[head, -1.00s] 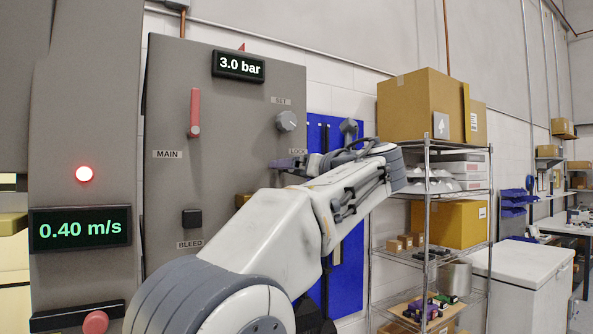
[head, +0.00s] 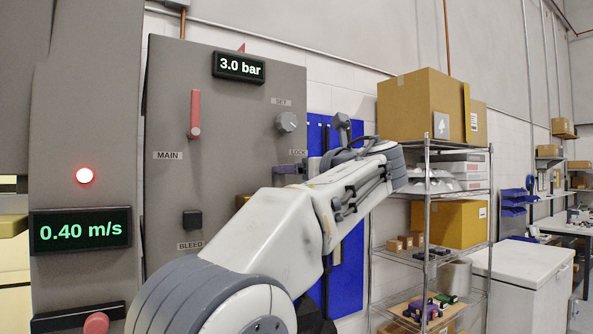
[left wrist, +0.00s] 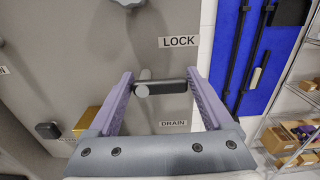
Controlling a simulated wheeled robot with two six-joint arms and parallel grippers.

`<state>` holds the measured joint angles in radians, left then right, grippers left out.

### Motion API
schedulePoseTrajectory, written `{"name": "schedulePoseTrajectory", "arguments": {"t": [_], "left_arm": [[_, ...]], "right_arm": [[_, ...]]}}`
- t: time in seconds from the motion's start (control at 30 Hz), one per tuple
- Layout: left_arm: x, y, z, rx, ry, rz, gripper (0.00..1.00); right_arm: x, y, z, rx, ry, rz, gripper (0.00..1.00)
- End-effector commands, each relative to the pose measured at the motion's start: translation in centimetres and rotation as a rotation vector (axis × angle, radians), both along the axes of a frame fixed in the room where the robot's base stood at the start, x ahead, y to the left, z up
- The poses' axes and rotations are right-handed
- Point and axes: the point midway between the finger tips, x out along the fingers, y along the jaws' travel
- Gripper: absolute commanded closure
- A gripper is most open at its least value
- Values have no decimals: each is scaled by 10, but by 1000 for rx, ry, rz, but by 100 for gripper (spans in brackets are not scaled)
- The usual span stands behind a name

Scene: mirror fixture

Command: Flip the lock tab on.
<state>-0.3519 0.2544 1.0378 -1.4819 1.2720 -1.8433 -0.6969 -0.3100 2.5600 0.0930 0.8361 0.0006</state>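The lock tab (left wrist: 162,88) is a dark bar lying crosswise on the grey panel, below the LOCK label (left wrist: 178,41) in the left wrist view. My left gripper (left wrist: 161,84) has its two purple fingers spread, one at each end of the tab. The tab's ends are close to the fingers; I cannot tell if they touch. In the head view my left gripper (head: 288,168) is at the panel's right edge below the LOCK label (head: 298,152), and the tab is hidden there. My right gripper is in neither view.
The grey panel (head: 225,120) also bears a red MAIN handle (head: 195,115), a SET knob (head: 287,122) and a black BLEED knob (head: 192,219). A DRAIN label (left wrist: 173,123) is below the tab. A blue board (head: 350,262) and a wire shelf (head: 430,200) stand to the right.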

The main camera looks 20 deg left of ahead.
Motion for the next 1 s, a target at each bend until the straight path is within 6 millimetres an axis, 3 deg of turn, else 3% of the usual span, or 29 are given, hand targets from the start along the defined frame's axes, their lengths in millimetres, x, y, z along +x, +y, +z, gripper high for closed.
{"name": "schedulePoseTrajectory", "arguments": {"t": [0.37,0.8,1.0], "left_arm": [[-4,-6,-1,2,1,-2,0],[-53,-69,-1,1,0,-5,0],[-64,-82,0,1,1,-1,0]], "right_arm": [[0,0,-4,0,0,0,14],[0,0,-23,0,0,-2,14],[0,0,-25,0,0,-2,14]]}}
